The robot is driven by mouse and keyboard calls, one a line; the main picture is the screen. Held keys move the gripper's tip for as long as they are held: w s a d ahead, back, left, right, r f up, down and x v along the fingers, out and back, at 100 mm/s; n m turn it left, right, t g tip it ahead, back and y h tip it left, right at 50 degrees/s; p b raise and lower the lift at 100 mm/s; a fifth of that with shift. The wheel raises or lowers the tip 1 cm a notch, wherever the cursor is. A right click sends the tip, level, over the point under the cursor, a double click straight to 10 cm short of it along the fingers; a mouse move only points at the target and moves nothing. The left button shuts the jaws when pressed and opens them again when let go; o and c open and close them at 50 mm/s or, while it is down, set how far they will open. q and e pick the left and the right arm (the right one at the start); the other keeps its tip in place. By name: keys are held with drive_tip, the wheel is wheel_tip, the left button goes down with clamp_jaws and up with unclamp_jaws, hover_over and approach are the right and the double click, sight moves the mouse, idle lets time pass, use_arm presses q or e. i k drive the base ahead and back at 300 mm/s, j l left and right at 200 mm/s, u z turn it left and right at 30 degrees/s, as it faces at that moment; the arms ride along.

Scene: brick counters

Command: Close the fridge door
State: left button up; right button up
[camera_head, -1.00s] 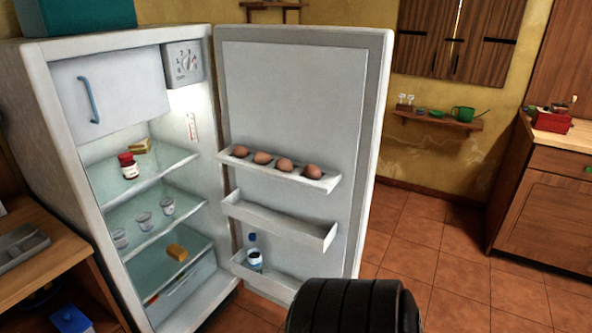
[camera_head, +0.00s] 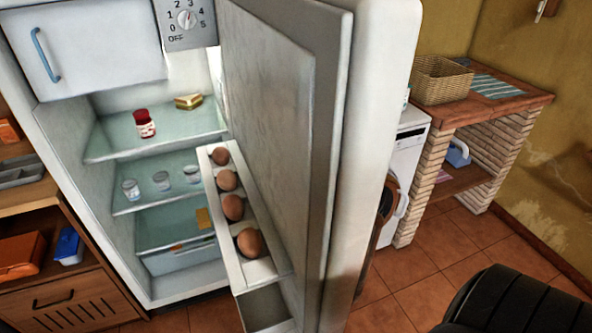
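The white fridge (camera_head: 62,140) stands open on the left, with its shelves and freezer compartment showing. Its door (camera_head: 375,130) is hinged on the right side and stands partly open, its edge towards me. The door's inner face holds an egg rack with several eggs (camera_head: 233,207) and a lower bin (camera_head: 266,308). A black ribbed part of my own arm (camera_head: 520,305) shows at the bottom right, apart from the door in the picture. Neither gripper's fingers are in view.
A wooden drawer unit (camera_head: 65,285) stands left of the fridge. Right of the door are a white washing machine (camera_head: 402,180) and a brick counter (camera_head: 490,105) with a basket. Tiled floor is clear at right.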

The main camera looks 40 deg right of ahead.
sight(316, 90)
drive_tip(key=k+l, duration=0.1)
drive_tip(key=l, duration=0.7)
drive_tip(key=k+l, duration=0.15)
drive_tip(key=l, duration=0.3)
drive_tip(key=k+l, duration=0.1)
drive_tip(key=l, duration=0.3)
